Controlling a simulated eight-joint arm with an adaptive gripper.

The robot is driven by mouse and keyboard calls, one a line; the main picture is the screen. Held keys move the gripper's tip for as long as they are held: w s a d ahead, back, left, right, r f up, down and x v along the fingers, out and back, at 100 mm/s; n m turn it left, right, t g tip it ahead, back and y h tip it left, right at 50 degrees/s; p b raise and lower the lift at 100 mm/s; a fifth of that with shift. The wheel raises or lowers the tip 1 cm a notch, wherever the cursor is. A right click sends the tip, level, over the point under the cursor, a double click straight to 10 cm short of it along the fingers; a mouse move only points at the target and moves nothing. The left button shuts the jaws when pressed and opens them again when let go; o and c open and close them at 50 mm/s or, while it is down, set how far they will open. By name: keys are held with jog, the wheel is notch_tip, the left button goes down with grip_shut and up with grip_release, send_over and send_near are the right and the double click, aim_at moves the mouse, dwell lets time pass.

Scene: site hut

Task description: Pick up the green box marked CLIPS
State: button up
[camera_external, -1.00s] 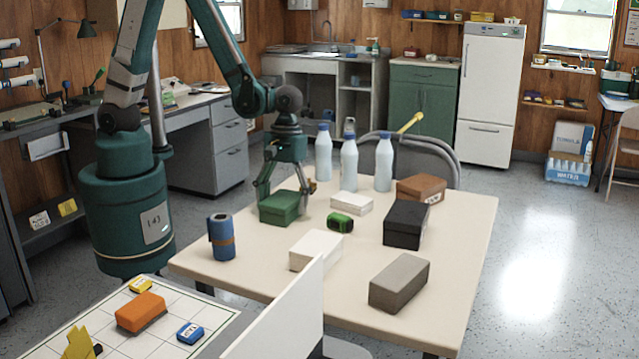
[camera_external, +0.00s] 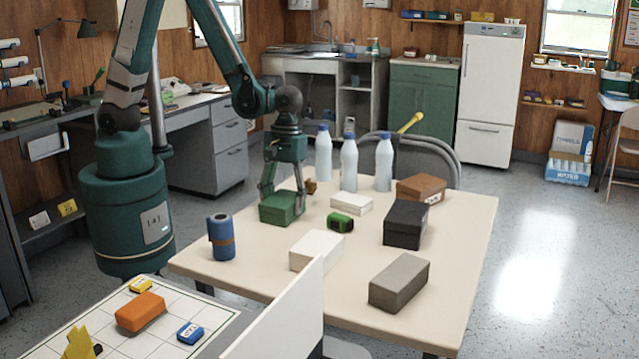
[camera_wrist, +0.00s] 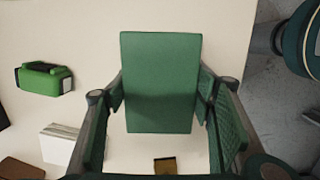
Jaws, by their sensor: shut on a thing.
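A dark green box (camera_external: 280,210) sits at the left side of the cream table, and appears to rest on the tabletop. It also shows from above in the wrist view (camera_wrist: 160,65). No CLIPS marking is legible on the faces I see. My gripper (camera_external: 283,193) points down over the box, with its fingers shut on the box's opposite sides. In the wrist view a finger pad of my gripper (camera_wrist: 162,103) lies against each side of the box. The parts of the box behind the fingers are hidden.
A blue roll (camera_external: 221,238) stands to the left, and a bright green object (camera_external: 340,222) lies to the right. A small brownish thing (camera_external: 311,187) lies behind the box. White, black, grey and brown boxes and three bottles (camera_external: 349,163) occupy the rest of the table (camera_external: 440,290).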

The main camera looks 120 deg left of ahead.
aim_at(283, 198)
jog(key=shift+r+p, duration=1.35)
jog(key=shift+r, duration=3.65)
